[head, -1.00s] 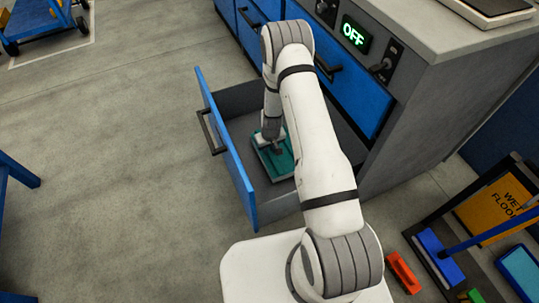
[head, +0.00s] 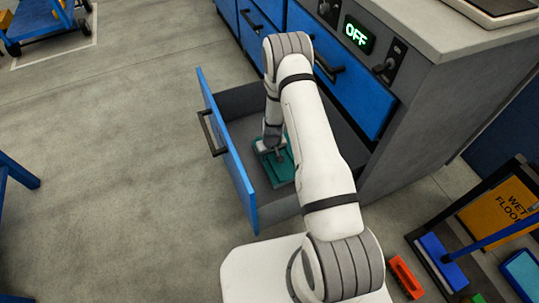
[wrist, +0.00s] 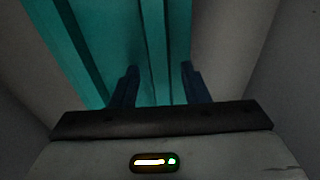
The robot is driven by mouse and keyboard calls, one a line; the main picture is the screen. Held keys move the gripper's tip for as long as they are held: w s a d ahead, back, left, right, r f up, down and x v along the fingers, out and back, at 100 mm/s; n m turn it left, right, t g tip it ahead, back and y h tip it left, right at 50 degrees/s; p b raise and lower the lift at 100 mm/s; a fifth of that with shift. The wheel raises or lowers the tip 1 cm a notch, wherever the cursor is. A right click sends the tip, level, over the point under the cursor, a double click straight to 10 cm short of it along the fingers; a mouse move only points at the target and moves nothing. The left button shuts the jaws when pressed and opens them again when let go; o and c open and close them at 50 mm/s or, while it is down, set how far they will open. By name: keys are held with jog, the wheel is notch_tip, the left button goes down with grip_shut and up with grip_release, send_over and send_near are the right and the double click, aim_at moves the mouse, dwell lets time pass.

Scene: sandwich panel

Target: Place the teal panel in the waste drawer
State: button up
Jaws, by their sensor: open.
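The teal panel (head: 286,172) lies inside the open drawer (head: 240,190), seemingly on its floor. My arm reaches down into the drawer, and my gripper (head: 270,150) is at the panel, partly hidden by the arm. In the wrist view the teal panel (wrist: 112,40) fills the upper left and middle, with a raised rib running between the fingers. My gripper (wrist: 159,88) has its two dark fingers apart, one on each side of that rib. Whether either finger touches the rib cannot be told.
A wet floor sign (head: 500,205) and a red block (head: 406,277) are at lower right.

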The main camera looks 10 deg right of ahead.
jog(key=s+r+m+p, duration=0.15)
jog(key=s+r, duration=0.35)
jog(key=r, duration=1.4)
jog(key=s+r+n+p, duration=0.15)
jog(key=s+r, duration=0.25)
jog(key=r, duration=1.4)
jog(key=s+r+m, duration=0.1)
jog(key=s+r, duration=0.5)
jog(key=s, duration=0.3)
jog(key=s+r+m, duration=0.1)
jog(key=s+r, duration=0.5)
jog(key=s, duration=0.3)
jog(key=shift+s+r+p, duration=0.35)
jog(key=shift+d, duration=0.15)
jog(key=shift+c, duration=0.5)
